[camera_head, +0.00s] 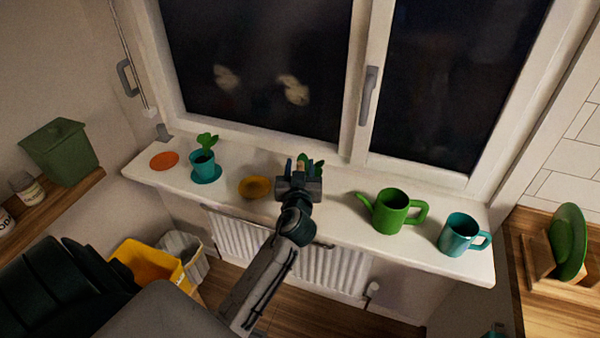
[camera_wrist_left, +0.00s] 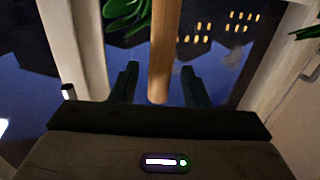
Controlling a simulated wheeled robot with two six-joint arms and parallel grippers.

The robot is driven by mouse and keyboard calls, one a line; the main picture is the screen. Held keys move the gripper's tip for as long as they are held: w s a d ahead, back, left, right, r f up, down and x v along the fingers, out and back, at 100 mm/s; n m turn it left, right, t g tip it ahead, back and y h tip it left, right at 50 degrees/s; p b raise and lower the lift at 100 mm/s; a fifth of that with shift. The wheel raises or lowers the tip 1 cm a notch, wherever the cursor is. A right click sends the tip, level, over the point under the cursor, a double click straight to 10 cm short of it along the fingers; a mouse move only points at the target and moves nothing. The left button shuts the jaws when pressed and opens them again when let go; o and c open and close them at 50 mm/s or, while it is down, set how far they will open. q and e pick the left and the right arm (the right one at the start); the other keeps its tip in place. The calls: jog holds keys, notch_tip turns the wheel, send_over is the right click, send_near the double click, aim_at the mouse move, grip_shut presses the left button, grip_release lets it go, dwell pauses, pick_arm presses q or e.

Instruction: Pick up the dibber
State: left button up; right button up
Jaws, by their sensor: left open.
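The dibber appears as a smooth light-wood rod in the left wrist view (camera_wrist_left: 160,45). It runs down from the top edge and its rounded end sits between the two fingers. My left gripper (camera_wrist_left: 158,82) is open, with one dark finger on each side of the rod and a visible gap to each. In the head view my left gripper (camera_head: 298,166) is above the white sill, beside green leaves (camera_head: 316,166). There only a small bit of wood shows between the fingers; the gripper hides the rest. My right gripper is not in view.
On the sill (camera_head: 345,215) stand a green watering can (camera_head: 391,213), a teal mug (camera_head: 459,235), a yellow bowl (camera_head: 255,187), a teal potted plant (camera_head: 203,163) and an orange disc (camera_head: 164,160). The window (camera_head: 258,75) rises behind; a radiator (camera_head: 335,268) is below.

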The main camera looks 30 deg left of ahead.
pick_arm(q)
jog(key=shift+w, duration=0.1)
jog(key=shift+c, duration=0.4)
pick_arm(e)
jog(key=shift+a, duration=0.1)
pick_arm(q)
jog(key=c, duration=0.7)
grip_shut()
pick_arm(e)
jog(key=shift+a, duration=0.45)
pick_arm(q)
jog(key=shift+r, duration=0.1)
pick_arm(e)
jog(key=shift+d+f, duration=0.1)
